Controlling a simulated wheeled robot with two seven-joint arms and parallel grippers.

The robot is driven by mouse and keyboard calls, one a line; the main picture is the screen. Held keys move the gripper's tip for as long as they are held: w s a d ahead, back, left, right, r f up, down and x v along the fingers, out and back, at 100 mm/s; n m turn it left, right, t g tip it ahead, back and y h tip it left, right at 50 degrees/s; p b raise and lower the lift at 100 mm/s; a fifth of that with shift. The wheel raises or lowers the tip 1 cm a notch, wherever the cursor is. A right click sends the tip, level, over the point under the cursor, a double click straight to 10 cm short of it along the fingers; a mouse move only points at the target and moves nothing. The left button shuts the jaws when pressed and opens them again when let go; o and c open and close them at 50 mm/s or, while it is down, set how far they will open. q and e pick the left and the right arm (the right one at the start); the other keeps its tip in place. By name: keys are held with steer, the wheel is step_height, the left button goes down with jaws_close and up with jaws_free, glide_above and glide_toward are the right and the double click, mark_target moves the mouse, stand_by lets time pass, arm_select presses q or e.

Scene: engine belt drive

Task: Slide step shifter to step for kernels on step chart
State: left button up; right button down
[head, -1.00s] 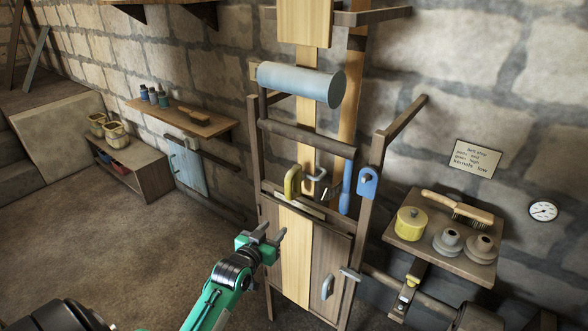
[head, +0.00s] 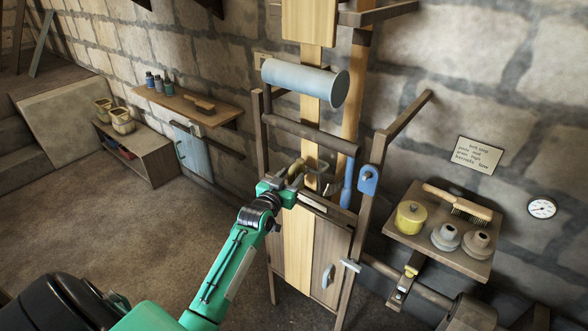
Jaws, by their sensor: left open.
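The step chart (head: 479,156) is a small pale card on the stone wall at right; its small text seems to pair kernels with low. I cannot tell for sure which part is the step shifter. A small brass-coloured piece (head: 407,284) sits on a bracket below the right shelf, near a dark drum (head: 467,313). A yellow handle stands at the middle of the wooden frame, now mostly hidden by my left gripper (head: 297,175). That gripper is open, its fingers at or close to the handle; contact is unclear. My right gripper is out of view.
The wooden frame carries a grey-blue roller (head: 305,83), a blue lever (head: 347,182) and cabinet doors (head: 327,258). The right shelf (head: 424,242) holds a yellow pot, a brush and two grey pieces. A gauge (head: 541,208) hangs at right. The floor at left is clear.

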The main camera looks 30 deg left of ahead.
arm_select(q)
steer(key=shift+w+a, duration=0.15)
steer(key=shift+w, duration=1.25)
jaws_close()
